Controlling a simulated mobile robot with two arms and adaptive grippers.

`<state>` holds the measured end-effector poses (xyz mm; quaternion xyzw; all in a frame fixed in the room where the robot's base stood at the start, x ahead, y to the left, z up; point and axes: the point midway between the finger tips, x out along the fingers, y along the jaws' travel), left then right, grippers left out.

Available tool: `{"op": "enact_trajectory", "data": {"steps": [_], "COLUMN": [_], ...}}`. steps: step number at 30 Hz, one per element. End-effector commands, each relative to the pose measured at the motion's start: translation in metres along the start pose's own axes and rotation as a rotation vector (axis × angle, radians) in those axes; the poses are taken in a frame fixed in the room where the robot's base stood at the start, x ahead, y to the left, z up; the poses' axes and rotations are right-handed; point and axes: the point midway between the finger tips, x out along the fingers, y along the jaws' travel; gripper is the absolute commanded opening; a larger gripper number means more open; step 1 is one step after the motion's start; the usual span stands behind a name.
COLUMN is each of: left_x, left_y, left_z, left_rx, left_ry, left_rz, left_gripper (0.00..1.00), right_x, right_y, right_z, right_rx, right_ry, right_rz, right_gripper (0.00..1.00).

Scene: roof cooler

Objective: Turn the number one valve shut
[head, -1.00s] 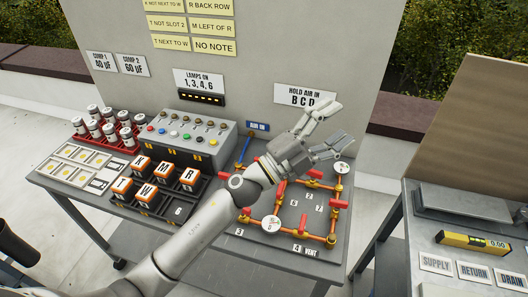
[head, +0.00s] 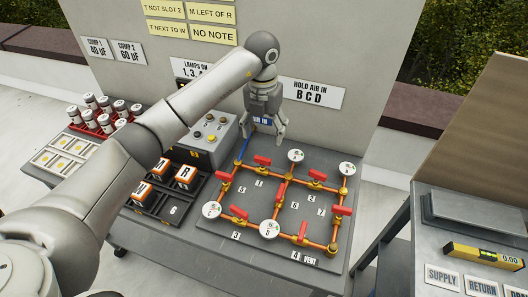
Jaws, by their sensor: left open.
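The pipe board (head: 270,243) lies flat on the bench, with orange pipes, red valve handles and round white gauges. The number 1 label (head: 258,184) sits in its upper left part. The red handle just above that label (head: 262,161) appears to be the number one valve; its exact angle to the pipe is hard to tell. My left gripper (head: 264,136) points down with its fingers apart and empty. My right gripper is out of view.
Neighbouring red handles are close: one at the left by label 5 (head: 225,177) and one by label 2 (head: 317,175). An upright grey panel (head: 340,60) stands behind. My left arm hides part of the lamp box (head: 213,150) and the lettered blocks (head: 186,177).

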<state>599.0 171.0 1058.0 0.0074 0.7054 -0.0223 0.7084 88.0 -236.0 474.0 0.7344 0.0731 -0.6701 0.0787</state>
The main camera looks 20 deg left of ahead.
Motion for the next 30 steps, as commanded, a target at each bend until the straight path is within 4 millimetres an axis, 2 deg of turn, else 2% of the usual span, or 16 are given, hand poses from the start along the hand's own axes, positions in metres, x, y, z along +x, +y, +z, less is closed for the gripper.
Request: {"op": "enact_trajectory", "data": {"steps": [5, 15, 21, 30], "left_x": [0.009, 0.071, 0.097, 0.106], "left_y": [0.007, 0.007, 0.007, 0.007], "left_z": [-0.001, -0.002, -0.002, -0.001], "left_rx": [-0.012, -0.01, -0.009, -0.007], "left_ry": [0.011, 0.012, 0.009, 0.006], "left_rz": [0.026, 0.021, 0.021, 0.02], "left_gripper": [0.68, 0.68, 0.68, 0.68], "right_x": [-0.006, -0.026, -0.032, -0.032], "right_y": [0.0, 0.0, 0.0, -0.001], "right_z": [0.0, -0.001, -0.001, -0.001], "right_rx": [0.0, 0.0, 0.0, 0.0], "right_ry": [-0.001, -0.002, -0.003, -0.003], "right_rz": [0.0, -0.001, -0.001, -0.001], "right_gripper": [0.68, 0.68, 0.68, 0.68]}}
